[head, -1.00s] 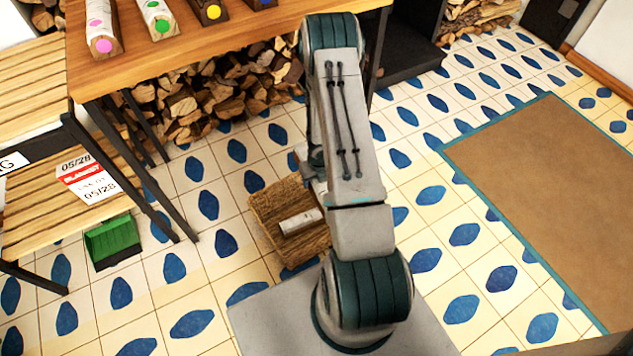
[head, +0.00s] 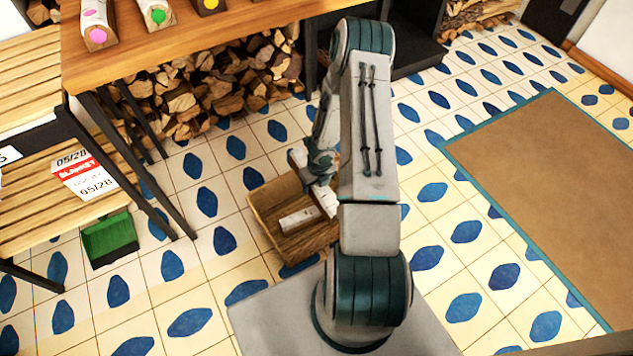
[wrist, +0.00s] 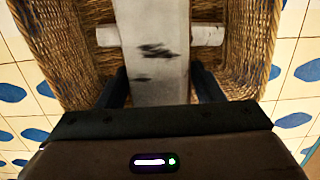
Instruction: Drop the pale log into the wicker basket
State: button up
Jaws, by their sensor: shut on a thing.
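The wicker basket (head: 262,212) stands on the tiled floor in front of my base, and its woven wall (wrist: 250,50) fills both sides of the wrist view. My gripper (wrist: 162,88) is shut on a pale log (wrist: 152,45) with dark bark marks, which it holds over the basket. In the head view the held log (head: 326,199) shows at the basket's right side, partly hidden by my arm. A second pale log (head: 298,220) lies inside the basket; in the wrist view it shows (wrist: 207,35) crosswise behind the held log.
A wooden counter (head: 220,22) with several dot-marked logs stands at the back, with stacked firewood (head: 190,92) below. A slatted shelf (head: 40,215) and green dustpan (head: 110,238) are at left. A brown mat (head: 550,180) lies at right; tiles between are clear.

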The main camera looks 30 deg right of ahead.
jog(key=shift+f+b, duration=0.95)
jog(key=shift+f, duration=0.65)
jog(key=o, duration=1.5)
jog(key=shift+o, duration=0.2)
jog(key=r+p, duration=0.2)
jog(key=r, duration=0.2)
jog(key=s+r+p, duration=0.1)
jog(key=r+p, duration=0.2)
jog(key=r, duration=0.2)
jog(key=r+p, duration=0.2)
jog(key=r, duration=0.3)
jog(key=shift+s, duration=0.3)
